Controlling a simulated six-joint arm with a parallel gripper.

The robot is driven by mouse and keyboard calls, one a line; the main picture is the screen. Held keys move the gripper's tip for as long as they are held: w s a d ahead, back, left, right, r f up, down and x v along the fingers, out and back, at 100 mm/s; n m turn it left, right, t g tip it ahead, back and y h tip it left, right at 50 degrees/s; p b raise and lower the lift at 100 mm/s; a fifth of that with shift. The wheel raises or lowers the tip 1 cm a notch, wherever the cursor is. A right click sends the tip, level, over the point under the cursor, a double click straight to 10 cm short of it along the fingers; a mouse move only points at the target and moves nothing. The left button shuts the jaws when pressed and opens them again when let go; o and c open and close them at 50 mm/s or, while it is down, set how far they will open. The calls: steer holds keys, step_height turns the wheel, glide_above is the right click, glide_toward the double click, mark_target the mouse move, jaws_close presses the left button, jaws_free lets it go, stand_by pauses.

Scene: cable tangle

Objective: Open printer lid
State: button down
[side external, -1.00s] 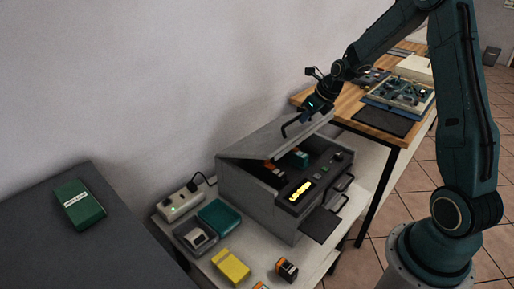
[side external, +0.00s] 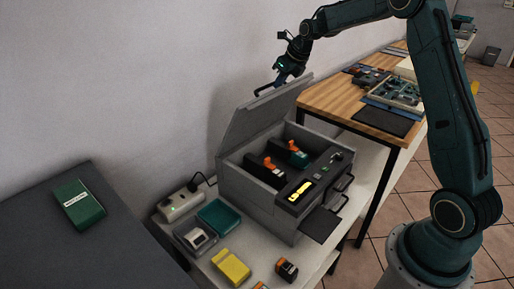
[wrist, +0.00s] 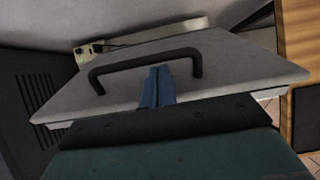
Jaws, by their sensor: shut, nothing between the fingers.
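The grey printer (side external: 250,185) stands on the white table with its lid (side external: 262,108) tilted steeply up toward the wall. My gripper (side external: 279,82) is at the lid's raised upper edge. In the wrist view the lid (wrist: 220,60) fills the middle, with a black bar handle (wrist: 120,62) on it. My gripper's blue fingers (wrist: 158,72) are shut together with nothing between them, and their tips overlap the handle bar. I cannot tell whether they touch it. Inside the printer bay, two dark cartridges with orange ends (side external: 295,147) show.
A power strip (side external: 182,202), a teal tray (side external: 217,214), a yellow box (side external: 231,266) and small cartridges lie on the table beside the printer. A wooden bench (side external: 345,101) with electronics stands behind it. The wall is close behind the lid.

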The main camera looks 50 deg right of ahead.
steer(key=w+r, duration=0.1)
steer(key=w, duration=0.7)
steer(key=shift+w+a+r, duration=0.15)
steer(key=shift+w+r, duration=0.2)
steer(key=shift+r, duration=0.05)
stand_by(0.5)
steer(key=s+r, duration=0.2)
steer(key=s, duration=0.5)
steer(key=s+r, duration=0.3)
steer(key=s, duration=0.5)
stand_by(0.5)
